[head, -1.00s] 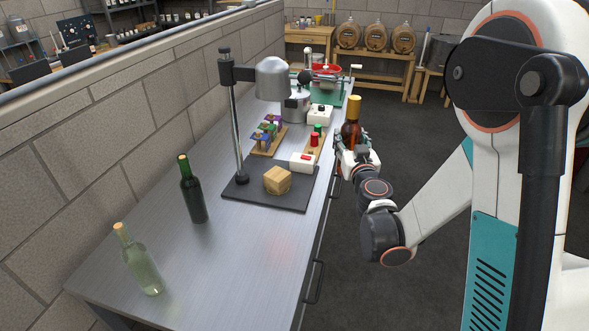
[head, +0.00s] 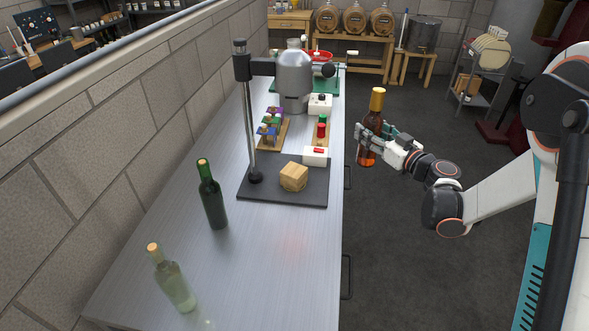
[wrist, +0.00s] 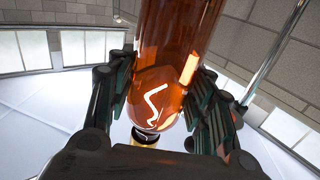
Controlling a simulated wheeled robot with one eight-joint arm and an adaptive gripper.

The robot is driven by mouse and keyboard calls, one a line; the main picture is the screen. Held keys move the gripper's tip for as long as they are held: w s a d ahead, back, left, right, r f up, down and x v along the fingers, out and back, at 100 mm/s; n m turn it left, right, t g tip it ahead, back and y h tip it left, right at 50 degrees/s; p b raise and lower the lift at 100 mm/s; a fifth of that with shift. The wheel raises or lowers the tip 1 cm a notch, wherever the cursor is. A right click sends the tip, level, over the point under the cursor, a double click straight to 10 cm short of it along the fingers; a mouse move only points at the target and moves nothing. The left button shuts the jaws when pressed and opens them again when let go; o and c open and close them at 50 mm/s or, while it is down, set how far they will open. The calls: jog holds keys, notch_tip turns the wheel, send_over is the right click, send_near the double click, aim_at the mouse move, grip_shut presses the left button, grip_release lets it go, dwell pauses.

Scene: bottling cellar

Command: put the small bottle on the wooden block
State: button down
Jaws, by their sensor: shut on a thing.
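The small bottle (head: 370,132) is amber with a yellow-gold top. My gripper (head: 364,138) is shut on it and holds it upright in the air, right of the workbench edge. The wrist view also shows the amber bottle (wrist: 172,65) between the dark fingers (wrist: 165,100), its top at the lower middle. The wooden block (head: 293,176) is a pale cube on the dark base plate of a stand on the bench. The bottle is apart from the block, up and to the right of it in the head view. Nothing rests on the block.
The stand's dark plate (head: 262,193) carries a metal post (head: 248,120) and a grey head (head: 294,75) near the block. A green bottle (head: 212,197) and a clear bottle (head: 174,283) stand on the bench's near left. A white box with a red switch (head: 315,156) is behind the block.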

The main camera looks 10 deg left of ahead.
jog(key=s+a+f+n+g+y, duration=0.1)
jog(key=s+a+n+g+y, duration=0.45)
jog(key=n+g, duration=0.35)
jog(key=w+a+f+b, duration=0.1)
jog(key=a+f+b, duration=0.1)
jog(key=a, duration=0.6)
jog(key=w+a+f+m+g+b, duration=0.1)
jog(key=w+a+b, duration=0.1)
jog(key=a, duration=0.7)
jog(key=shift+f+b, duration=0.3)
jog(key=shift+f, duration=0.05)
jog(key=shift+f, duration=0.15)
jog(key=c, duration=0.8)
grip_release()
jog(key=shift+o, duration=0.2)
jog(key=shift+d, duration=0.1)
